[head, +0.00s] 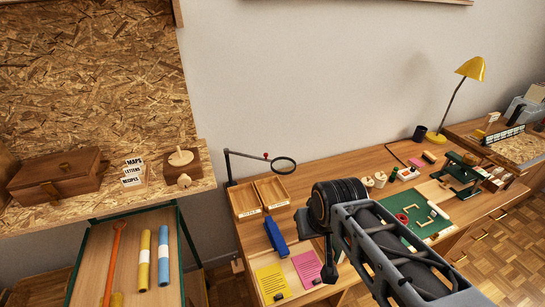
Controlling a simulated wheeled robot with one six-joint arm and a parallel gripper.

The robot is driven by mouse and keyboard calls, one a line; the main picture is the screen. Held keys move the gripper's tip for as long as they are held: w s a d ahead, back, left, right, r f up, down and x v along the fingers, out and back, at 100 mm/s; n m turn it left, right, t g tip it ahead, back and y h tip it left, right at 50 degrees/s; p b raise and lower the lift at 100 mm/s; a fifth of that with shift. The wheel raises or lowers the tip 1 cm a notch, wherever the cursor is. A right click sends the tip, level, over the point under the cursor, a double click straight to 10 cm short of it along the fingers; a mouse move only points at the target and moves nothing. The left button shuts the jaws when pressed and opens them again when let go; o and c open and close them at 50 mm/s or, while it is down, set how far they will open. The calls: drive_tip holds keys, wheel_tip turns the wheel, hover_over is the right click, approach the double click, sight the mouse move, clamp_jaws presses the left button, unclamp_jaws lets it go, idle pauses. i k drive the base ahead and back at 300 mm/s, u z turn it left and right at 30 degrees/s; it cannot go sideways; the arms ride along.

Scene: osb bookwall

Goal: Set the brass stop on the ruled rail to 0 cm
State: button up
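I cannot make out the brass stop or its setting in the head view. A dark strip with pale marks (503,133) stands on the far right surface; I cannot tell whether it is the ruled rail. My arm reaches in from the lower right over the desk. My gripper (328,268) points down near the pink sheet, partly hidden by my dark wrist. Its fingers are too small and covered to show whether they are open or shut. It is far from the dark strip.
The wooden desk (345,165) holds a two-part wooden tray (246,201), a magnifier (283,165), a blue tool (276,237), a yellow sheet (271,282), a pink sheet (307,268), a green mat (436,228) and a yellow lamp (471,68). A wooden box (58,178) sits on the left shelf.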

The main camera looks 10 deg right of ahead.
sight(435, 236)
drive_tip(key=z, duration=0.5)
drive_tip(key=k, duration=1.2)
drive_tip(key=z, duration=1.35)
drive_tip(key=i, duration=1.25)
drive_tip(key=u, duration=0.7)
drive_tip(key=k, duration=0.4)
drive_tip(key=z, duration=0.7)
